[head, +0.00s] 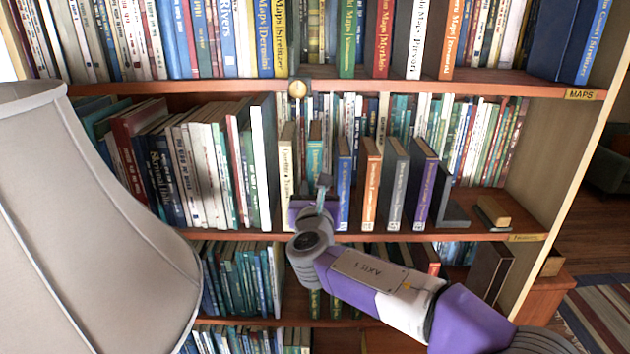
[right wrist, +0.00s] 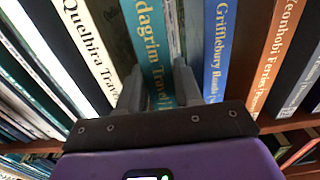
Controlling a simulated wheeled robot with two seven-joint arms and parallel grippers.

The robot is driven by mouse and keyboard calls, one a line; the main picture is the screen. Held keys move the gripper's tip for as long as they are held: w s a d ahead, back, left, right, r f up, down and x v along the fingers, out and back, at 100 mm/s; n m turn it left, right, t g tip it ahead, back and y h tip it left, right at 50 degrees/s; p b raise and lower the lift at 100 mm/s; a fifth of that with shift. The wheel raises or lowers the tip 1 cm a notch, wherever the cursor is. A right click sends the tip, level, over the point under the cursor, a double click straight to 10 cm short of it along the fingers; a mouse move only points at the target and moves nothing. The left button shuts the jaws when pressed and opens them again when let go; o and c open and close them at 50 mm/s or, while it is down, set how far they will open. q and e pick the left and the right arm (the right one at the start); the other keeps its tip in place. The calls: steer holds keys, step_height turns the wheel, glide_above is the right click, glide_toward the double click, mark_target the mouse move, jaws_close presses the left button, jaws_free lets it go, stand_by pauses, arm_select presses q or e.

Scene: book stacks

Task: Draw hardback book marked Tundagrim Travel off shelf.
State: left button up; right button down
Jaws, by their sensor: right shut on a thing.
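The Tundagrim Travel book is a teal hardback with pale lettering. It stands upright on the middle shelf in the head view (head: 315,150), and its spine, partly legible as "dagrim Travel", fills the middle of the right wrist view (right wrist: 150,40). My right gripper (right wrist: 160,88) is shut on this book low on the spine, one grey finger on each side. In the head view my right gripper (head: 322,188) hides the lower spine. I cannot tell whether the book stands out from its neighbours. My left gripper is not in view.
A cream Quelhira Travel book (right wrist: 92,45) stands left of it, a blue Grifflebury book (right wrist: 214,50) right. Orange (head: 370,185) and grey books follow, then a dark bookend (head: 453,210). A large lampshade (head: 80,220) blocks the left front. A shelf board (head: 400,88) runs above.

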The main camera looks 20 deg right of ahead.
steer(key=b+v, duration=0.2)
steer(key=v, duration=1.5)
steer(key=shift+r+b, duration=0.2)
steer(key=shift+b, duration=0.1)
steer(key=shift+w, duration=0.1)
